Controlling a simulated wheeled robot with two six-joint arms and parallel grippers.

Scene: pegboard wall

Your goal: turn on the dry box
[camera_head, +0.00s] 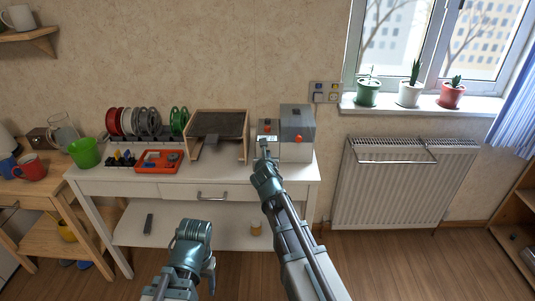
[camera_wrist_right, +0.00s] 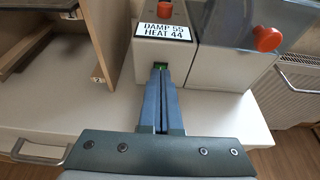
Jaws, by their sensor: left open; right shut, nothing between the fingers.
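The dry box (camera_head: 297,124) stands at the right end of the white table, a grey box with a dark see-through lid and a red knob (camera_wrist_right: 267,39). A small green patch shows on this unit's front, right at the tips of my right gripper (camera_wrist_right: 160,70). The fingers are shut and empty; they partly hide the patch, and I cannot tell whether they touch it. My left gripper (camera_head: 208,274) is open, low in front of the table.
A wooden frame with a dark top (camera_head: 217,124) stands just left of the pale unit. Spools (camera_head: 147,121), a red tray (camera_head: 158,161) and a green cup (camera_head: 84,153) are further left on the white table (camera_head: 236,185). A radiator (camera_head: 392,188) is to the right.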

